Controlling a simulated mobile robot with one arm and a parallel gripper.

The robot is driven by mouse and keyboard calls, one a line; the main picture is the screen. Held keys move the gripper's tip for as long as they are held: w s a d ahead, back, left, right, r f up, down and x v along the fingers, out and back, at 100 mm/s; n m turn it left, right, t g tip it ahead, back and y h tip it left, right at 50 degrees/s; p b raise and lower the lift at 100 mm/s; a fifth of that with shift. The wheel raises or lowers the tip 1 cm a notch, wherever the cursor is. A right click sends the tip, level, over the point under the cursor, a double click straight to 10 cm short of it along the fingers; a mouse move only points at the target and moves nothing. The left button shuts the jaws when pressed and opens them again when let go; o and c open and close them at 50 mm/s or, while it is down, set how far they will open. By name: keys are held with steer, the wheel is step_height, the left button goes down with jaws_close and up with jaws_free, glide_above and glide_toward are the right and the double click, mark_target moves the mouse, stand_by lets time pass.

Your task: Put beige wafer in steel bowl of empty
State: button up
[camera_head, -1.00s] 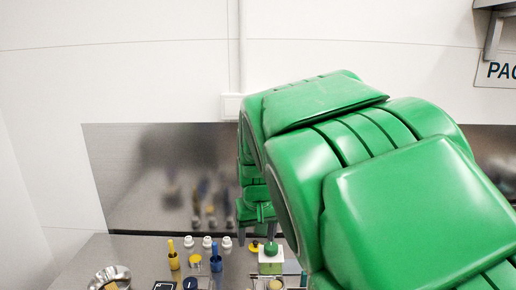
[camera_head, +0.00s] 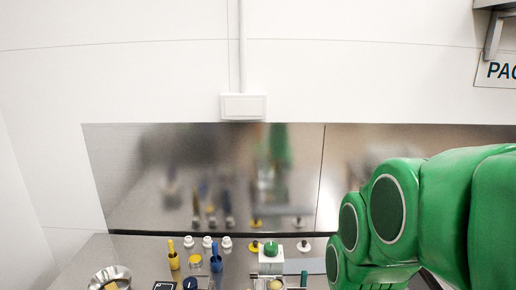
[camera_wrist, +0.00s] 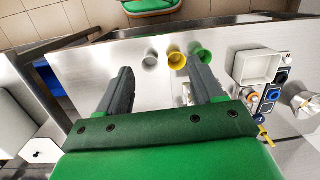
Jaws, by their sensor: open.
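A shiny steel bowl (camera_head: 110,273) stands at the lower left of the counter in the head view, with something yellowish at its cut-off lower edge. A small round beige-yellow thing (camera_head: 276,284) lies at the bottom edge in the middle; I cannot tell whether it is the beige wafer. In the wrist view my gripper (camera_wrist: 160,68) is open, its two dark fingers wide apart over the steel counter with nothing held between them. My gripper is not visible in the head view, where my green arm fills the lower right.
The wrist view shows a grey cup (camera_wrist: 149,59), a yellow cup (camera_wrist: 176,57), a green cup (camera_wrist: 201,53) and a square white container (camera_wrist: 257,66).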

steer(key=shift+m, duration=0.3)
steer(key=s, duration=0.1)
steer(key=s+d+f, duration=0.1)
steer(key=s+d, duration=0.1)
steer(key=s, duration=0.1)
steer(key=shift+s+f, duration=0.1)
steer(key=shift+f, duration=0.1)
stand_by(0.7)
